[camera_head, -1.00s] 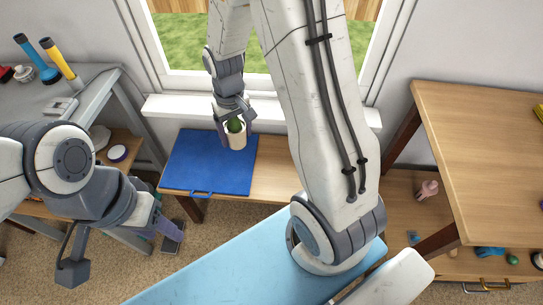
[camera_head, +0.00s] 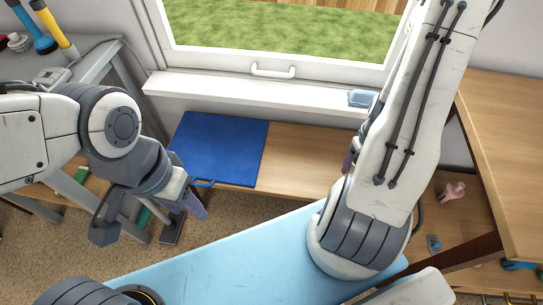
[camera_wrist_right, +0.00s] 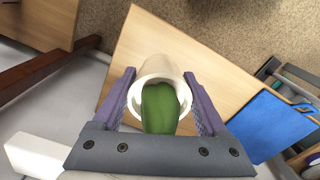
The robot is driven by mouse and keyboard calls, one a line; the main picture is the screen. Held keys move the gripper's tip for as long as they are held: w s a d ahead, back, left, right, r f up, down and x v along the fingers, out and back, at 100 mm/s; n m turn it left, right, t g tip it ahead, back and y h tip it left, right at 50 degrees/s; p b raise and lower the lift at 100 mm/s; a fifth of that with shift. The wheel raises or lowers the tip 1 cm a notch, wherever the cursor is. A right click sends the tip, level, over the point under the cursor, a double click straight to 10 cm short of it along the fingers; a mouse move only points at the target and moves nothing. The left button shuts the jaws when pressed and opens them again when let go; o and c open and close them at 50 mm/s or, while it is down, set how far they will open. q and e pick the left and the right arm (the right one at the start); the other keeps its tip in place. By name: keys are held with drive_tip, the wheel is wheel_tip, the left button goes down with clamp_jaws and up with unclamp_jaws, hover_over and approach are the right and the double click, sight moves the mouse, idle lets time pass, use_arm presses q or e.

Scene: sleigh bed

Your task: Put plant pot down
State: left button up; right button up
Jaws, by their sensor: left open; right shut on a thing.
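The plant pot is a cream cup (camera_wrist_right: 162,68) with a green cactus-like plant (camera_wrist_right: 160,108) in it, seen in the right wrist view. My right gripper (camera_wrist_right: 160,98) is shut on the pot, with one purple finger on each side. Below the pot in that view is a wooden bench top. In the head view the pot is hidden behind my right arm; only a purple fingertip of the right gripper (camera_head: 348,160) shows over the bench (camera_head: 300,160). My left gripper (camera_head: 150,217) is open and empty at the lower left, above the floor.
A blue board (camera_head: 220,148) lies on the bench's left part; the bench to its right looks clear. The windowsill (camera_head: 250,95) runs behind, with a small blue item (camera_head: 362,98). A light-blue ironing-board-like surface (camera_head: 230,255) is in front. Wooden shelves (camera_head: 510,150) stand right.

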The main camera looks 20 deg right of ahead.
drive_tip(key=shift+s+d+f, duration=0.1)
drive_tip(key=shift+s, duration=0.1)
drive_tip(key=w+a+f, duration=0.1)
drive_tip(key=w+f, duration=0.1)
drive_tip(key=w, duration=0.1)
drive_tip(key=w+a+f+b, duration=0.1)
drive_tip(key=w+a+f, duration=0.1)
drive_tip(key=w, duration=0.2)
drive_tip(key=w+a+f, duration=0.1)
drive_tip(key=w+f, duration=0.2)
drive_tip(key=shift+w+a+b, duration=0.25)
drive_tip(key=shift+w+b, duration=0.05)
drive_tip(key=shift+w, duration=0.05)
drive_tip(key=shift+f+b, duration=0.55)
drive_tip(key=shift+f, duration=1.4)
drive_tip(key=shift+f, duration=0.1)
